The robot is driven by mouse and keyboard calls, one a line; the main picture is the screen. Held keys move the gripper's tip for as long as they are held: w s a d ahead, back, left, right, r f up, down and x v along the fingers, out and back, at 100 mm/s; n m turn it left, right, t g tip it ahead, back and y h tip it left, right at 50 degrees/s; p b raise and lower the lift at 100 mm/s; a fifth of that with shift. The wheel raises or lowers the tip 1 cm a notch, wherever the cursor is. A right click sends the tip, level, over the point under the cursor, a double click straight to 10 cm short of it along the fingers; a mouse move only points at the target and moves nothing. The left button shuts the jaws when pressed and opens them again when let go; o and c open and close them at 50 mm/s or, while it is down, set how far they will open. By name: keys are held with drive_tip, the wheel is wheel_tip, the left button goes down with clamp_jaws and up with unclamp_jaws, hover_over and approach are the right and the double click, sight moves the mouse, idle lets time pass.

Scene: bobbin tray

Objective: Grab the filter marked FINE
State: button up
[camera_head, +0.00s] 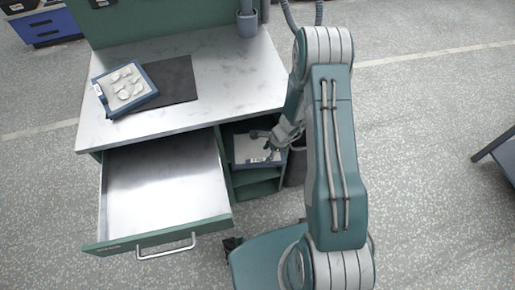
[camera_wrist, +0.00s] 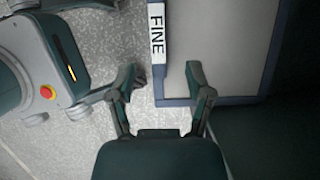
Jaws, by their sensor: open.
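The filter marked FINE (camera_wrist: 225,45) fills the upper middle of the wrist view. It is a flat grey panel in a blue frame, with a white FINE label (camera_wrist: 157,32) on its near edge. In the head view a pale, blue-edged panel (camera_head: 246,148) with a small unreadable label sits in the bench's open shelf bay; it appears to be the same filter. My gripper (camera_wrist: 160,76) is open and empty, its fingers on either side of the labelled edge in the picture. I cannot tell whether they touch it. In the head view my gripper (camera_head: 276,143) is at the bay.
An open, empty drawer (camera_head: 160,185) juts out left of the bay. On the benchtop (camera_head: 225,70), a blue-framed tray (camera_head: 149,93) with several pale pieces lies partly on a dark mat (camera_head: 178,80). Another shelf (camera_head: 256,188) is below. Floor to the right is largely clear.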

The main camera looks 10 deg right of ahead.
sight(260, 160)
drive_tip(key=a+f, duration=0.1)
drive_tip(key=f, duration=0.1)
drive_tip(key=a+f, duration=0.2)
drive_tip(key=shift+w+a+f, duration=0.15)
drive_tip(key=shift+a+f, duration=0.15)
drive_tip(key=shift+f, duration=0.3)
drive_tip(key=shift+d, duration=0.25)
drive_tip(key=shift+a+f, duration=0.15)
drive_tip(key=shift+a, duration=0.1)
drive_tip(key=shift+d, duration=0.15)
clamp_jaws()
